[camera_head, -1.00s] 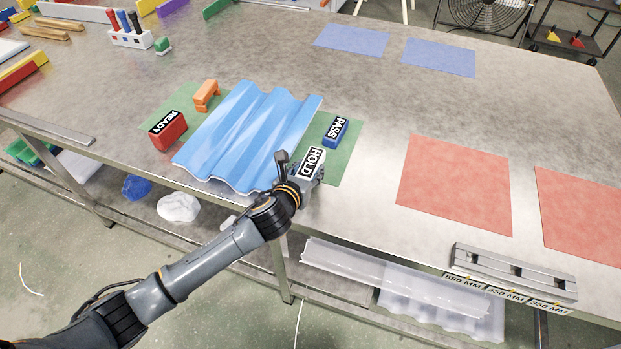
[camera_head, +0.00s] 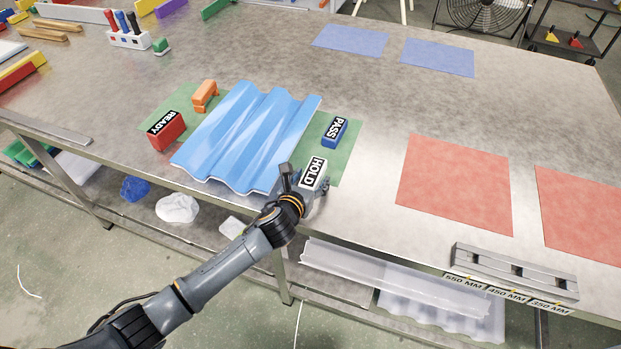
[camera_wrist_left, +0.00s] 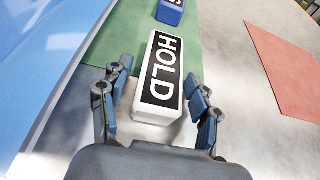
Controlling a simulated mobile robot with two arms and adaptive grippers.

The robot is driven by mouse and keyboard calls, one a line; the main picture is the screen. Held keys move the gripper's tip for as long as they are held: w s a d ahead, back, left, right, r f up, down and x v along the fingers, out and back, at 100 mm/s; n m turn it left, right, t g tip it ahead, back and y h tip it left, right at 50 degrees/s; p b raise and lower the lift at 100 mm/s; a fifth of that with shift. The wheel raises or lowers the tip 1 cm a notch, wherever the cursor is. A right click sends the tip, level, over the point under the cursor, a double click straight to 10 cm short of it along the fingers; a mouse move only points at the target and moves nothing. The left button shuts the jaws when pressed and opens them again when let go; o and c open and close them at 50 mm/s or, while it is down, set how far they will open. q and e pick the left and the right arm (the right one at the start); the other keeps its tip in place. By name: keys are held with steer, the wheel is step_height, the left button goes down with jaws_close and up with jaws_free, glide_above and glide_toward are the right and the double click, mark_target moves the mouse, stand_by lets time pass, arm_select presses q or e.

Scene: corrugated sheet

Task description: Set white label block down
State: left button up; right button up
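The white label block (camera_head: 312,176), marked HOLD, lies beside the near right corner of the blue corrugated sheet (camera_head: 248,135), by the green mat (camera_head: 340,160). In the wrist view the block (camera_wrist_left: 163,75) lies label up, its far part over the green mat and its near end over bare metal. My left gripper (camera_wrist_left: 162,112) has its fingers spread on both sides of the block's near end, with a visible gap at each side. In the head view the left gripper (camera_head: 306,190) is at the block's near end. My right gripper is not in view.
A blue PASS block (camera_head: 335,131) stands just beyond the white block. A red READY block (camera_head: 166,132) and an orange block (camera_head: 205,95) are left of the sheet. Red mats (camera_head: 455,185) lie to the right, with bare table between.

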arm_select(q)
steer(key=shift+r, duration=0.2)
steer(key=p+v, duration=0.1)
steer(key=v, duration=1.1)
